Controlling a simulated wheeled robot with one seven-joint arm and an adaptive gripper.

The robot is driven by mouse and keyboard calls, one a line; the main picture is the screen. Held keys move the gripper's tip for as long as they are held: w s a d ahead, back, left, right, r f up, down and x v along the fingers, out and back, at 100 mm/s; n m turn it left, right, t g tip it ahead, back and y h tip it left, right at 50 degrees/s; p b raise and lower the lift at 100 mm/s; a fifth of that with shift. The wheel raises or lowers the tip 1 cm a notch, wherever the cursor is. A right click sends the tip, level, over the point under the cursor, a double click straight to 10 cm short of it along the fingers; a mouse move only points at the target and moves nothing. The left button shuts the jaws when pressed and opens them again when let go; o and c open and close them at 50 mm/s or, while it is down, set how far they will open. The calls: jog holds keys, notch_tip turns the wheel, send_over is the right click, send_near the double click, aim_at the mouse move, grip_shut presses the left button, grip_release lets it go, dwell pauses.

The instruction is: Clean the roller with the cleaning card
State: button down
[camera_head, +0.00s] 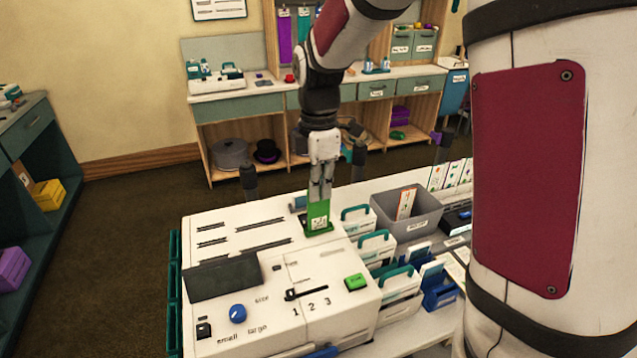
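My gripper (320,194) points down over the back right of a white machine (325,268). Its fingers are close together on the top of a green card (318,216) with a pale printed patch, which I take to be the cleaning card. The card stands upright; its lower edge meets a dark spot on the machine's top, and I cannot tell whether it is inserted there. No roller can be made out. The machine has a dark panel (222,277), a blue size knob (237,313), a slider (305,293) marked 1 2 3 and a green button (356,282).
White boxes with teal handles (376,246) stand close along the machine's right side. A grey bin (411,214) with a card in it is behind them. My arm link covers the right of the view. A shelved counter (238,107) lines the back wall.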

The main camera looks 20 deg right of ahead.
jog(key=shift+f, duration=0.45)
dwell(1.2)
jog(key=shift+f+b, duration=0.6)
jog(key=shift+f, duration=2.45)
jog(key=shift+r, duration=0.1)
jog(key=shift+r+p, duration=1.35)
jog(key=shift+r, duration=1.75)
